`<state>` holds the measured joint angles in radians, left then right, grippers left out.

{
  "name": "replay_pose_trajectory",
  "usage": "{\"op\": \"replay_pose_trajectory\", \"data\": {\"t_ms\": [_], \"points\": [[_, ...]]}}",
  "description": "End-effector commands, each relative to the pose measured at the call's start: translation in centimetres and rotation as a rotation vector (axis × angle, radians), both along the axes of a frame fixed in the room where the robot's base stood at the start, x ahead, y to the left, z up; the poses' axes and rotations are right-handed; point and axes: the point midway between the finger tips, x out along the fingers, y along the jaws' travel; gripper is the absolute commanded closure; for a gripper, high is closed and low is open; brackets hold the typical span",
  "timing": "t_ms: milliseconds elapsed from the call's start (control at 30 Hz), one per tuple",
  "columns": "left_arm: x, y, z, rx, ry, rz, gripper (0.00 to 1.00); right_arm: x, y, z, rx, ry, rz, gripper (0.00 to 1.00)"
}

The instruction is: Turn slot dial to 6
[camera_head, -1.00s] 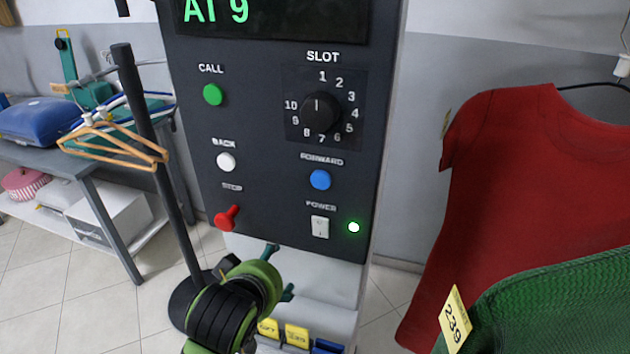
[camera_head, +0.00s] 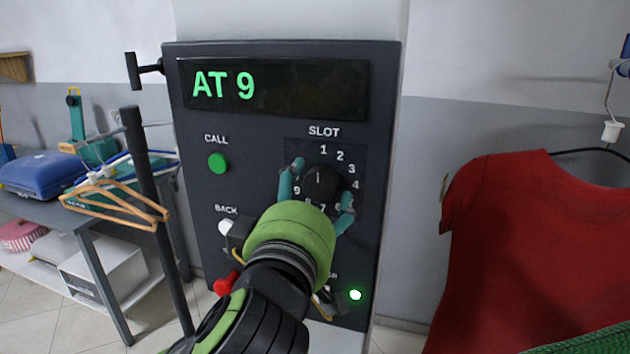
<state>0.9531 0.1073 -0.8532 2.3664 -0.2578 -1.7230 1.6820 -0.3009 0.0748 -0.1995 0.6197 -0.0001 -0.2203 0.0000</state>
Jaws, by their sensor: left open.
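The black slot dial (camera_head: 321,181) is on the dark control panel (camera_head: 270,132), inside a ring of numbers. Its white mark points up, close to the 1. My left gripper (camera_head: 318,198) is in front of the dial, with one teal finger on the left of the knob and the other on the lower right. The fingers are spread apart; I cannot tell whether they touch the dial. The gripper hides some of the lower numbers. The display (camera_head: 272,88) reads "AT 9" in green. My right gripper is not in view.
The green call button (camera_head: 217,163), white back button (camera_head: 226,227) and red stop knob (camera_head: 226,284) are left of my arm. The forward button is hidden. A dark post (camera_head: 150,190) stands left of the panel. A red shirt (camera_head: 535,230) hangs at the right.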

Motion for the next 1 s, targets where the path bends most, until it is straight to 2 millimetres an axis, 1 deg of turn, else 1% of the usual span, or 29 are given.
{"op": "replay_pose_trajectory", "data": {"t_ms": [33,100,200,467,500,567,600,633,1000], "points": [[0.7,-0.1,0.2,0.005,0.0,0.003,0.28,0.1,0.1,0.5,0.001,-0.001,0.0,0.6],[1.4,-0.2,0.2,0.005,0.0,0.003,0.28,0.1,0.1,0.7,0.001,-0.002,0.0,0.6],[2.0,-0.4,0.1,0.002,0.0,0.0,0.28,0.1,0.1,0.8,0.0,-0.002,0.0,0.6],[2.2,-0.5,0.0,0.001,0.0,-0.001,0.28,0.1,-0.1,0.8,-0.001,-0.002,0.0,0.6],[2.2,-0.5,0.0,0.001,0.0,-0.001,0.32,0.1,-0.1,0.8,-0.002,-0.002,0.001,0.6],[2.2,-0.5,0.0,0.001,-0.001,-0.001,0.56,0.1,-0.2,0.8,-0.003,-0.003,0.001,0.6],[2.2,-0.4,0.0,0.001,0.0,0.0,0.72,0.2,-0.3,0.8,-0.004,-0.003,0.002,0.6],[2.2,-0.4,0.0,0.001,0.0,0.0,0.82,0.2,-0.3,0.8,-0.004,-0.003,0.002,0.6],[2.3,-0.3,0.0,0.022,-0.011,0.004,0.83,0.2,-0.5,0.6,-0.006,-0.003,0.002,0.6]]}}
